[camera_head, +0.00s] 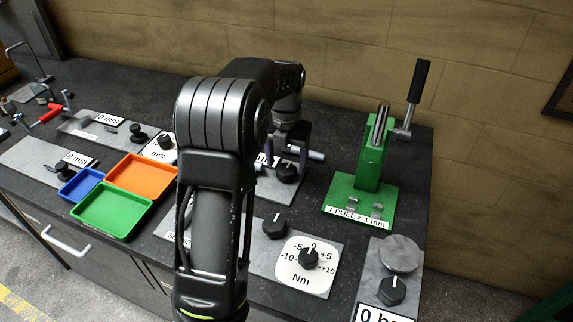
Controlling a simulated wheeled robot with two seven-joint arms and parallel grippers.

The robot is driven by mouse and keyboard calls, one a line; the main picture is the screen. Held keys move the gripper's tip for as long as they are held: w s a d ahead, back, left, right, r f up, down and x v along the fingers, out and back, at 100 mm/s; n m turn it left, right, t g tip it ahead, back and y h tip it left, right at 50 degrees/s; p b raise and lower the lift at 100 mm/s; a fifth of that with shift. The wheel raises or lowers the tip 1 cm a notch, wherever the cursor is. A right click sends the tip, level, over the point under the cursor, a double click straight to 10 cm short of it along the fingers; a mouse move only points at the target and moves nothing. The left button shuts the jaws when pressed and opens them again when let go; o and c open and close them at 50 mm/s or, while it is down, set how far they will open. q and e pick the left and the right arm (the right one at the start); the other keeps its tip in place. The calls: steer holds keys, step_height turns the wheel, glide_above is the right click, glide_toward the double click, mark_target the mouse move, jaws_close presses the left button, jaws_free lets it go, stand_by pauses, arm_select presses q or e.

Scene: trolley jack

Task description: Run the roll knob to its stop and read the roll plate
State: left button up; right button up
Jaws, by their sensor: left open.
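My left gripper (287,157) points down with its two fingers apart, over a black knob (287,174) on a grey plate (280,188) in the middle of the bench. The fingers are at either side of the knob's top; I cannot tell whether they touch it. A white label beside this knob is mostly hidden by my arm, so I cannot read the roll plate's name or value. My right gripper is out of view.
A green jack (371,160) with a black-handled lever (418,82) stands at right, labelled "1 PULL = 1 mm". A grey knob plate (374,262) lies front right. Green (112,233), orange (168,189) and blue (72,196) trays lie left. My arm crosses the middle.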

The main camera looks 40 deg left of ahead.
arm_select(q)
steer(key=shift+f, duration=1)
steer(key=shift+c, duration=0.3)
steer(key=c, duration=1.3)
